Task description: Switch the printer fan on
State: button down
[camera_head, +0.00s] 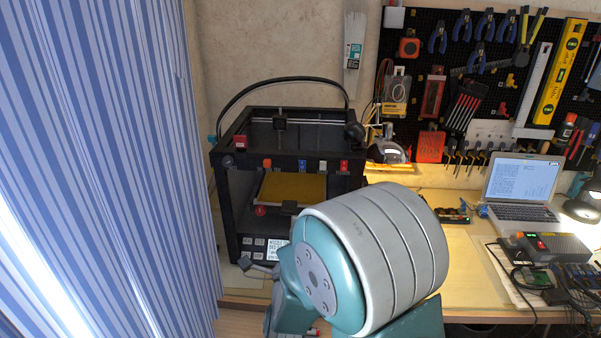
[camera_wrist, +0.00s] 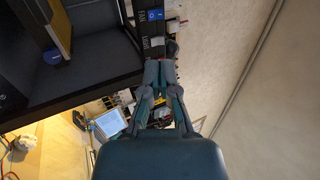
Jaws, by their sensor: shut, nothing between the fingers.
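The 3D printer (camera_head: 228,200) is a black open frame with a yellow bed (camera_head: 290,188). Its upper front bar carries an orange switch (camera_head: 267,163), a blue switch (camera_head: 302,164), a white switch (camera_head: 323,165) and a red switch (camera_head: 344,166). Contact cannot be told. In the head view my arm hides part of the printer's lower right.
A striped blue curtain (camera_head: 110,150) hangs left of the printer. A pegboard (camera_head: 420,65) with tools is on the wall at right. A laptop (camera_head: 520,190), a lamp (camera_head: 583,207) and electronics lie on the wooden bench (camera_head: 470,270). A black cable (camera_head: 270,82) arches over the printer.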

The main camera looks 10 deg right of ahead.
aim_at(302, 157)
jog(key=shift+d, duration=0.1)
jog(key=x, duration=1.4)
jog(key=shift+w+r, duration=0.1)
jog(key=shift+w+r+g, duration=0.15)
jog(key=shift+r+g, duration=0.2)
jog(key=shift+g, duration=0.05)
jog(key=shift+r+g+y, duration=0.35)
jog(key=shift+g+y, duration=0.05)
jog(key=shift+g, duration=0.4)
